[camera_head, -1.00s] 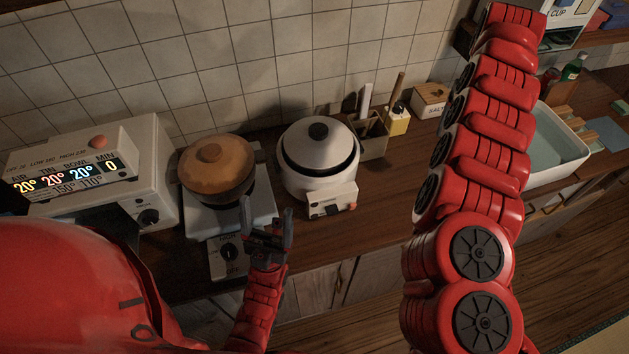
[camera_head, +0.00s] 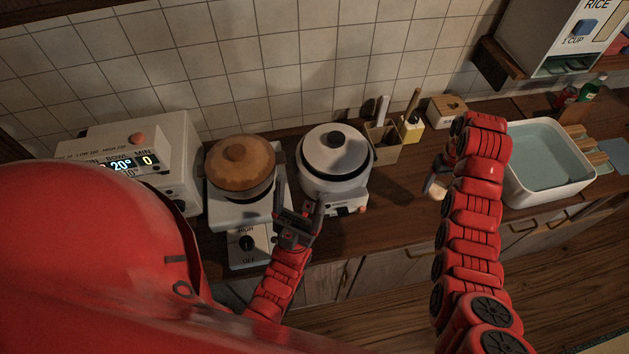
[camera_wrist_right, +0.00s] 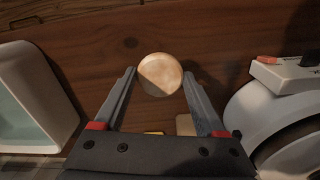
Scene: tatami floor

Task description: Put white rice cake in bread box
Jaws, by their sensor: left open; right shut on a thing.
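The round, pale rice cake (camera_wrist_right: 160,74) is between the fingertips of my right gripper (camera_wrist_right: 159,73) in the right wrist view, over the brown counter. In the head view my right gripper (camera_head: 436,181) is low over the counter, partly hidden by my right arm, with the pale rice cake (camera_head: 437,191) just showing at its tips. My left gripper (camera_head: 299,204) is open and empty in front of the white rice cooker. I cannot make out which thing is the bread box.
A white rice cooker (camera_head: 345,180), an orange-lidded pot (camera_head: 238,182) on a stove and a white heater with a display (camera_head: 178,140) stand to the left. A utensil holder (camera_head: 384,145), a wooden box (camera_head: 447,112) and a white basin (camera_head: 516,185) stand along the counter (camera_head: 395,215).

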